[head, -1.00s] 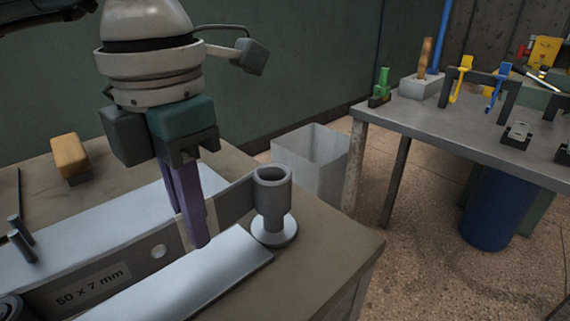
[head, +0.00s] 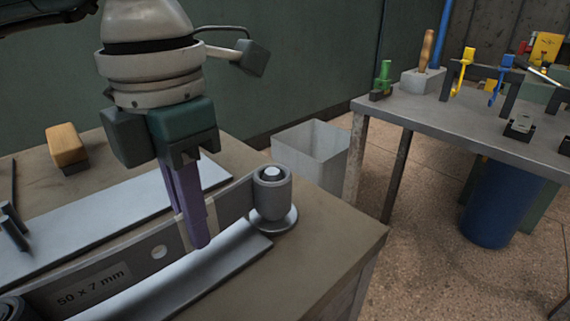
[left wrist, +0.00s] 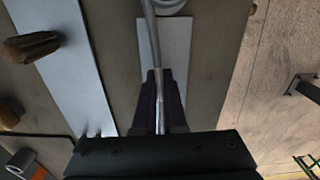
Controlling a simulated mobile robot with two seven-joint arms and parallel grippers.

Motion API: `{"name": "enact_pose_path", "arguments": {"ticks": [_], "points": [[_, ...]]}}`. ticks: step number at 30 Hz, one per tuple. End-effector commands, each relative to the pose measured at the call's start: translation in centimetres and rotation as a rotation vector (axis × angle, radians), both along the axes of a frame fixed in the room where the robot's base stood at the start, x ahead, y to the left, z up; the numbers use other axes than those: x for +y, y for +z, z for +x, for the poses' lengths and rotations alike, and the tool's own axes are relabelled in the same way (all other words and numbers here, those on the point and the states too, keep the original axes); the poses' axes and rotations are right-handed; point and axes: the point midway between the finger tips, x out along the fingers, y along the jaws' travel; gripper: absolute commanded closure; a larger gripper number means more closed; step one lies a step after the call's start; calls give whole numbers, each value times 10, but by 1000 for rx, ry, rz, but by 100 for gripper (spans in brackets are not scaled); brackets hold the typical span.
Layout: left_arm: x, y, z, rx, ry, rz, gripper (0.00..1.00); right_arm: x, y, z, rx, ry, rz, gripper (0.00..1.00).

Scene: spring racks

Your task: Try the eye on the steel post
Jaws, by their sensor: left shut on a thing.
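The grey steel leaf (head: 120,262), labelled "50 x 7 mm", stands on edge and ends at its right in a rolled eye (head: 272,198). The steel post (head: 271,171) shows its top inside the eye, so the eye is around it. The eye's lower rim is at or just above the post's round base (head: 287,222); I cannot tell if they touch. My left gripper (head: 198,232), with purple fingers, is shut on the leaf left of the eye. In the left wrist view the leaf (left wrist: 154,50) runs edge-on between the fingers (left wrist: 159,100). My right gripper is out of view.
Pale steel plates (head: 100,225) lie on the bench (head: 325,240) beneath and behind the leaf. A wooden-topped block (head: 67,147) stands at the back left. A grey bin (head: 310,150) stands beyond the bench. A second table (head: 440,115) with several tools is at the right.

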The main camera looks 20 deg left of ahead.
Motion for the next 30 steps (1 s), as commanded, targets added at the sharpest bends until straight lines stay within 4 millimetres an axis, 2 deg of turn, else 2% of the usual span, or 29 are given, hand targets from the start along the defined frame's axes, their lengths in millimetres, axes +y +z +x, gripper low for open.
{"name": "enact_pose_path", "arguments": {"ticks": [12,13,21,30], "points": [[0,-9,1,-4,0,-1,100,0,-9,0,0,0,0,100],[0,-7,1,-4,0,-1,88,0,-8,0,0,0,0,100],[0,-8,0,-2,0,-1,58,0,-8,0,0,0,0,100],[0,-7,0,2,0,1,56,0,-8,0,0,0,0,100]]}}
